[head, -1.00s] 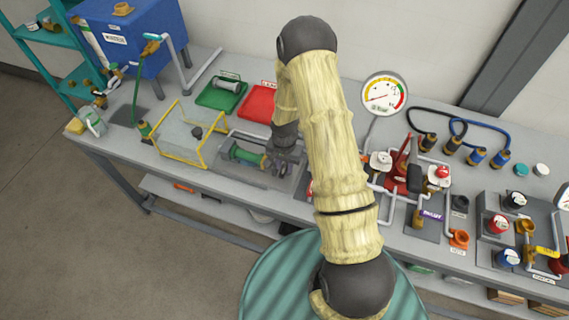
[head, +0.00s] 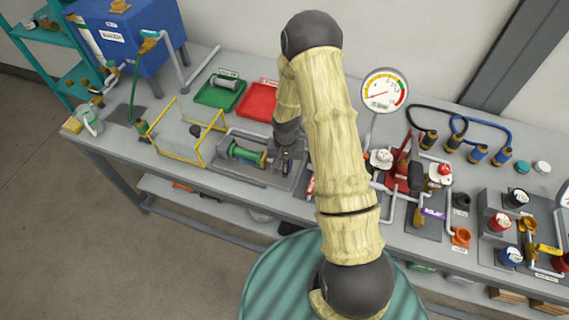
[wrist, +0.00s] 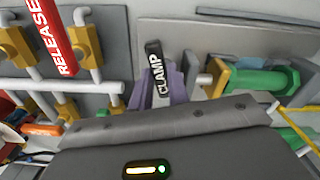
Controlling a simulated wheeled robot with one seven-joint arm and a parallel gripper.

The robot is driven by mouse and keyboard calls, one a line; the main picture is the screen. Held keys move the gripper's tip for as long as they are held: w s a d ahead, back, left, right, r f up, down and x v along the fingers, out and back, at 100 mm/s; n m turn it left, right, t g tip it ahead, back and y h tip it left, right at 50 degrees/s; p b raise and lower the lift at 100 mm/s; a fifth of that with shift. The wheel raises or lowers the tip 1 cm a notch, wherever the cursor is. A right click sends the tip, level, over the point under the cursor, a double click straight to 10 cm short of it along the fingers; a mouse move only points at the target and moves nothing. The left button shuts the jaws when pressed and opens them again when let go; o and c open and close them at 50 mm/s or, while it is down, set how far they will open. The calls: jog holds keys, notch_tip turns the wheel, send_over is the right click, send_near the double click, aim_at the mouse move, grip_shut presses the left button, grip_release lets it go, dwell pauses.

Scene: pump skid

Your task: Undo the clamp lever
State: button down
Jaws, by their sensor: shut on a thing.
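The clamp lever (wrist: 155,72) is a dark handle with a white CLAMP label, standing near the middle of the wrist view. Purple-grey fingers of my gripper (wrist: 160,88) flank its lower part, shut on it. In the head view my gripper (head: 287,160) is at the right end of the fixture with the green spool (head: 247,154); the lever is too small and covered there to make out. The green spool (wrist: 262,80) lies right of the lever in the wrist view, with a brass-coloured flange facing it.
A red RELEASE lever (wrist: 52,38) stands left among brass fittings and grey pipes. A yellow-framed clear guard (head: 190,135) is left of the fixture. Behind are a green tray (head: 208,98) and a red tray (head: 258,102). Right is a pressure gauge (head: 384,90).

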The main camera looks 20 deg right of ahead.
jog(key=n, duration=0.2)
jog(key=n+b, duration=0.1)
jog(key=shift+s+d+n, duration=0.1)
jog(key=shift+d+n, duration=0.3)
jog(key=n, duration=0.3)
jog(key=shift+d+n+b, duration=0.3)
jog(key=shift+d+b, duration=0.05)
jog(key=shift+d, duration=0.05)
jog(key=n, duration=0.4)
jog(key=shift+w+d, duration=0.3)
jog(key=shift+d, duration=0.1)
jog(key=shift+w+d+r+n, duration=0.1)
jog(key=shift+w+n, duration=0.05)
jog(key=shift+n, duration=0.75)
jog(key=shift+w+d+n, duration=0.1)
jog(key=shift+n, duration=0.8)
jog(key=c, duration=1.6)
grip_release()
notch_tip(320, 180, up, 17)
jog(key=shift+r+b, duration=0.2)
jog(key=shift+b, duration=0.8)
